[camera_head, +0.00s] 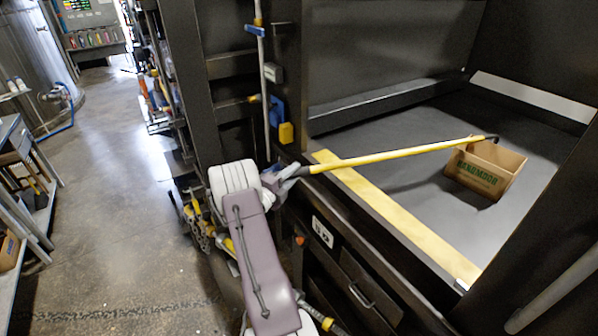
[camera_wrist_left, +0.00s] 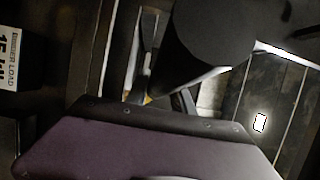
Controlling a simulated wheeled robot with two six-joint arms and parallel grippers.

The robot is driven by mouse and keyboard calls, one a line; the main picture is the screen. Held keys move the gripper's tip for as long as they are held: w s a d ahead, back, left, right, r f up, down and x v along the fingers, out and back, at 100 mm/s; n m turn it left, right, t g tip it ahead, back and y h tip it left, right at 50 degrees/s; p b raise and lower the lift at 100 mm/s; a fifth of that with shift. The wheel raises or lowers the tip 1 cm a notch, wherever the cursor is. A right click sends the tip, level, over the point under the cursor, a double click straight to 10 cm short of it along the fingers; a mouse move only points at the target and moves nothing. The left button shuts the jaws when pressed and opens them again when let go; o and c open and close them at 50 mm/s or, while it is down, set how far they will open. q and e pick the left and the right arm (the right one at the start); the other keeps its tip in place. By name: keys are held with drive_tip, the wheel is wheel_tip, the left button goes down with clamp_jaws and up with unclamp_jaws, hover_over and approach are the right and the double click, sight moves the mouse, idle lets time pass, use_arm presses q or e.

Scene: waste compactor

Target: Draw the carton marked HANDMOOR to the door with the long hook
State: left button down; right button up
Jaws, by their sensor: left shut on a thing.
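The open-topped brown carton (camera_head: 484,172) with green HANDMOOR lettering sits on the dark floor of the compactor chamber, toward the right. The long hook (camera_head: 400,154) has a yellow shaft, a black grip and a dark hooked tip. It reaches across the chamber, and its tip (camera_head: 490,138) is at the carton's far top edge; I cannot tell whether it touches. My left gripper (camera_head: 296,171) is shut on the black grip end, just outside the door opening. The dark round grip (camera_wrist_left: 205,45) fills the upper middle of the left wrist view. My right gripper is not in view.
A yellow sill (camera_head: 400,225) runs along the door opening. Dark frame posts stand at both sides of it. A drawer (camera_head: 365,285) is below the sill. The chamber floor between carton and sill looks clear. Open concrete floor (camera_head: 110,220) lies to the left.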

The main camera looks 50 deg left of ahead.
use_arm(q)
drive_tip(key=s+a+p, duration=0.1)
drive_tip(key=s+a, duration=0.1)
drive_tip(key=s, duration=2.2)
drive_tip(key=shift+a+p, duration=0.25)
drive_tip(key=shift+p, duration=0.05)
idle(0.4)
drive_tip(key=shift+r, duration=0.1)
wheel_tip(320, 180, up, 13)
drive_tip(key=w+p, duration=0.2)
drive_tip(key=p, duration=1)
drive_tip(key=shift+d, duration=0.1)
drive_tip(key=shift+p, duration=0.3)
